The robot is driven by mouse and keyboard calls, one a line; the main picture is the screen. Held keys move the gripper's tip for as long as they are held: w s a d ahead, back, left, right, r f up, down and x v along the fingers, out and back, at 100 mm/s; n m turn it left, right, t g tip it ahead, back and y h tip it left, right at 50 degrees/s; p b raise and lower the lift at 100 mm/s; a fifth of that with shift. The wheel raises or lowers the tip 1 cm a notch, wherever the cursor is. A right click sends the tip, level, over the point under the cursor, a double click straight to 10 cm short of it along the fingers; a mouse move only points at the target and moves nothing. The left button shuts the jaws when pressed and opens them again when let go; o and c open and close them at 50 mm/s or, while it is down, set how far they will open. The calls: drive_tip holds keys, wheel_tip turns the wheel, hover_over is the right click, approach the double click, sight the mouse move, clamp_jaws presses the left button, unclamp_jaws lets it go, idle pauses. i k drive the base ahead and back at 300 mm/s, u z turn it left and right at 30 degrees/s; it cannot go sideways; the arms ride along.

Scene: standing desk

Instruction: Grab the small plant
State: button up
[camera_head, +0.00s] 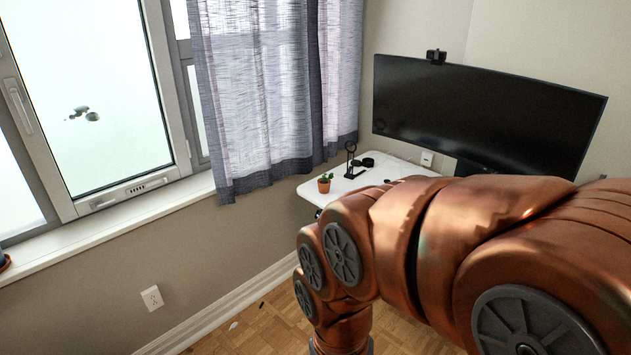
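The small plant (324,184) is a green sprig in a terracotta-coloured pot. It stands upright at the left end of the white desk top (312,194), close to the edge. My copper-coloured arm reaches in from the right and hides most of the desk. My gripper is not visible in this view, so I cannot see whether it is open or what is in it. Nothing is seen touching the plant.
A black stand (350,160) and a round black object (368,162) are behind and right of the plant. A large monitor (480,113) with a webcam (436,57) stands at the back. Curtains (265,90) hang at the window behind. Wooden floor (262,318) shows below.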

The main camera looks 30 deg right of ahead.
sight(325, 183)
drive_tip(key=i, duration=1.5)
drive_tip(key=z, duration=0.05)
